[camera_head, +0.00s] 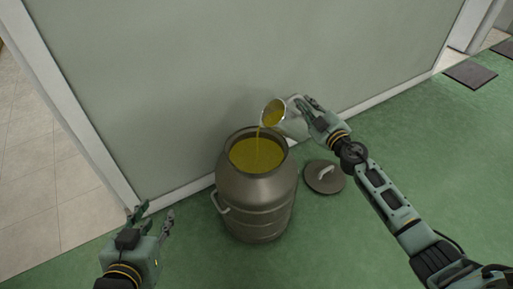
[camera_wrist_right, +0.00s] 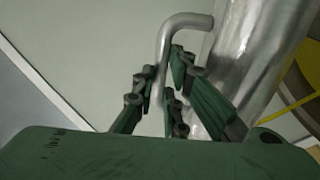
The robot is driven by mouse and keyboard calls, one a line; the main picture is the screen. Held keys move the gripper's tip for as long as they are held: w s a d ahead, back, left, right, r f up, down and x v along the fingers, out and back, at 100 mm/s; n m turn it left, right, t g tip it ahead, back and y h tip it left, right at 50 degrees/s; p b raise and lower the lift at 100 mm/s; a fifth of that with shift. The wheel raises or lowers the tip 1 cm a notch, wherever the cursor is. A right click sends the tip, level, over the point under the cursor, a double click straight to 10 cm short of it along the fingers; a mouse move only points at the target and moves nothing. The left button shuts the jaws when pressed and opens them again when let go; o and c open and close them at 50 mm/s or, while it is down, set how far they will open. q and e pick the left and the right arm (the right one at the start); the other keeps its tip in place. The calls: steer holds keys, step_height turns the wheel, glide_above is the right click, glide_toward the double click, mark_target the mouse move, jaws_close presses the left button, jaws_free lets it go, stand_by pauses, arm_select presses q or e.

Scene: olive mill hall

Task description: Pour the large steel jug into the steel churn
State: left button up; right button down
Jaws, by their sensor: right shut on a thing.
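The steel churn (camera_head: 256,209) stands upright on the green floor by the wall, and yellow-green liquid (camera_head: 257,154) fills it close to the neck. The large steel jug (camera_head: 291,124) is tilted over the churn's mouth. A thin stream runs from its lip into the churn, and liquid still shows inside the jug. My right gripper (camera_head: 306,108) is shut on the jug's handle. In the right wrist view the fingers (camera_wrist_right: 168,92) close around the handle (camera_wrist_right: 181,22) beside the jug's body (camera_wrist_right: 252,50). My left gripper (camera_head: 152,218) is open and empty, left of the churn.
A round lid with a handle (camera_head: 324,177) lies on the floor right of the churn. A pale wall (camera_head: 200,70) stands close behind the churn. The green floor (camera_head: 440,160) is clear to the right, with dark mats (camera_head: 470,75) farther off. Tiled floor shows at the left.

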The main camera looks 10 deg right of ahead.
arm_select(q)
steer(key=shift+r, duration=0.15)
arm_select(e)
steer(key=shift+r, duration=0.3)
arm_select(q)
steer(key=shift+s+a+f+g, duration=0.2)
steer(key=shift+s+f+g, duration=0.25)
steer(key=shift+f, duration=0.25)
arm_select(e)
steer(key=shift+a+r+n, duration=0.1)
steer(key=shift+a+n, duration=0.1)
steer(key=shift+n, duration=0.3)
arm_select(q)
steer(key=shift+s+a+f+g+p, duration=0.2)
steer(key=shift+s+f+g, duration=0.1)
steer(key=shift+s+f, duration=0.1)
steer(key=shift+s+a+f+g+p, duration=0.1)
steer(key=shift+s+f+g+p, duration=0.05)
steer(key=shift+s+f+g, duration=0.2)
arm_select(e)
steer(key=shift+a+n, duration=0.15)
steer(key=shift+n, duration=0.25)
stand_by(0.4)
